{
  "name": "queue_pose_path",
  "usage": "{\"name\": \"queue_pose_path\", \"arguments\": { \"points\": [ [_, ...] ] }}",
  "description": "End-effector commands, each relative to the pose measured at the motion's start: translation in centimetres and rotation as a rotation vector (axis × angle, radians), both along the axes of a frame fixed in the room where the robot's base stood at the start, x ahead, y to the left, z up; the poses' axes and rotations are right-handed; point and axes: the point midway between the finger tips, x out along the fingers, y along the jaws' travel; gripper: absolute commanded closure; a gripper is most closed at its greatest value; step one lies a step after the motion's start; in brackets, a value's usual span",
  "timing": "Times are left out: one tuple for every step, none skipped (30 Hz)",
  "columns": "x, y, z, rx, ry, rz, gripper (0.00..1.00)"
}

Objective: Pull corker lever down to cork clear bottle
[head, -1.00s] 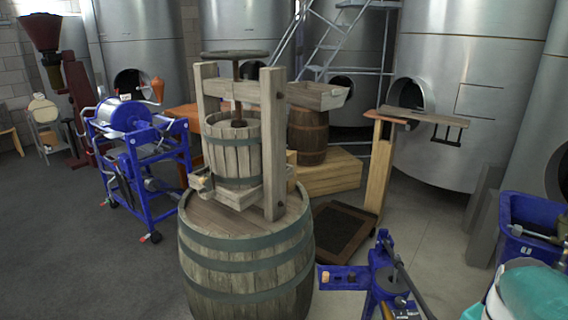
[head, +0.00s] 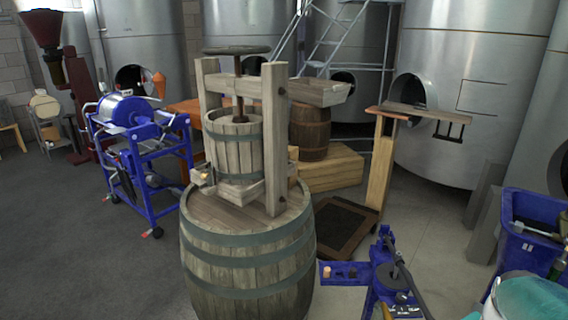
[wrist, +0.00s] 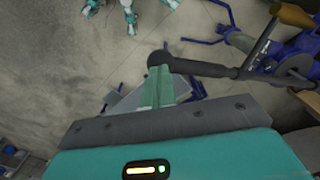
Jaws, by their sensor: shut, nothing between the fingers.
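The blue corker (head: 384,285) stands at the lower right of the head view, partly cut off by the bottom edge. Its dark lever (head: 405,268) slants across it. In the wrist view, a dark lever bar (wrist: 205,69) with a rounded end runs from the middle towards the blue corker body (wrist: 300,58) at the right. My gripper (wrist: 160,84) is shut and empty, its teal fingertips just below the bar's rounded end. I cannot tell whether they touch. I cannot make out the clear bottle in either view.
A large barrel (head: 248,255) carrying a wooden press (head: 233,145) stands left of the corker. A blue bin (head: 530,245) is at the right, a blue wheeled machine (head: 140,145) at the left. Grey floor (head: 70,240) is open at the left.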

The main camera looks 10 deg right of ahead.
Motion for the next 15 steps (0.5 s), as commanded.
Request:
{"name": "queue_pose_path", "arguments": {
  "points": [
    [0.0,0.1,-0.1,0.001,0.0,0.0,1.0],
    [0.0,0.0,0.0,0.001,0.0,0.0,1.0],
    [0.0,0.0,0.0,0.001,0.0,0.0,1.0],
    [0.0,0.0,0.0,0.001,0.0,0.0,1.0],
    [0.0,0.0,0.0,0.001,0.0,0.0,1.0],
    [0.0,0.0,-0.1,0.001,0.0,0.0,1.0],
    [0.0,0.0,-0.1,0.001,0.0,0.0,1.0],
    [0.0,0.0,-0.2,0.001,0.0,0.0,1.0],
    [0.0,0.0,-0.3,0.001,0.0,0.0,1.0],
    [0.0,0.0,-0.5,0.001,0.0,0.0,1.0],
    [-0.1,0.0,-0.6,0.002,0.001,0.0,1.0],
    [-0.1,0.0,-0.8,0.002,0.001,-0.001,1.0],
    [-0.1,0.0,-1.0,0.002,0.001,-0.001,1.0],
    [-0.1,0.0,-1.1,0.002,0.0,-0.001,1.0],
    [-0.1,0.0,-1.4,0.001,0.0,-0.001,1.0]
  ]
}}
